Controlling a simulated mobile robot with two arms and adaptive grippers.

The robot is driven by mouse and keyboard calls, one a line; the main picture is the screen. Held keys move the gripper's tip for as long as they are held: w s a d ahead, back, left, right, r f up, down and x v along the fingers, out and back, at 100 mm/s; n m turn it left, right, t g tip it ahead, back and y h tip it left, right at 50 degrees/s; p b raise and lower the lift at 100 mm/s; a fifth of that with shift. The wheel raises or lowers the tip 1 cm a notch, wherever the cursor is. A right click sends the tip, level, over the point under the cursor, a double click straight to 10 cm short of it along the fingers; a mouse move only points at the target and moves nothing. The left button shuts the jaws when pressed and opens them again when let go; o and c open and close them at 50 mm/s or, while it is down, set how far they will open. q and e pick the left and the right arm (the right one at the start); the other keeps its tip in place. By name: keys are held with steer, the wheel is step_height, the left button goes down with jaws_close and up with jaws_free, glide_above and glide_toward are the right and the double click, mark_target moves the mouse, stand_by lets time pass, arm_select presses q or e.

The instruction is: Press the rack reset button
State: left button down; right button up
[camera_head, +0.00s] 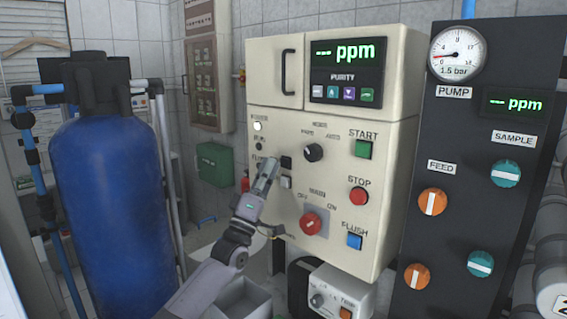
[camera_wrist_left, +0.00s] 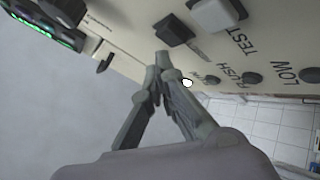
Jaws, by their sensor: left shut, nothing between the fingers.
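The beige rack panel (camera_head: 335,210) fills the middle of the head view. A small dark square button (camera_head: 286,162) sits on it, above a white square button (camera_head: 285,182). In the wrist view the dark button (camera_wrist_left: 174,31) and the white button (camera_wrist_left: 217,15), labelled TEST, show at the top. The label beside the dark button is too small to read surely. My left gripper (camera_head: 268,166) is shut and empty, just left of the dark button. In the wrist view its fingertips (camera_wrist_left: 163,62) lie just below that button; I cannot tell whether they touch the panel. My right gripper is in neither view.
A red MAIN knob (camera_head: 311,223), a black mode knob (camera_head: 313,152) and START (camera_head: 364,149), STOP (camera_head: 358,196) and FLUSH (camera_head: 354,241) buttons share the panel. A white lamp (camera_head: 257,126) is lit. A blue tank (camera_head: 108,210) stands left; a dark pump panel (camera_head: 455,150) stands right.

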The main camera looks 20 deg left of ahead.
arm_select(q)
steer(key=shift+y, duration=0.3)
steer(key=s, duration=0.1)
steer(key=s+a+p, duration=0.1)
steer(key=s, duration=0.1)
steer(key=s+p, duration=0.1)
steer(key=shift+s+a, duration=0.3)
steer(key=shift+s, duration=0.05)
stand_by(0.5)
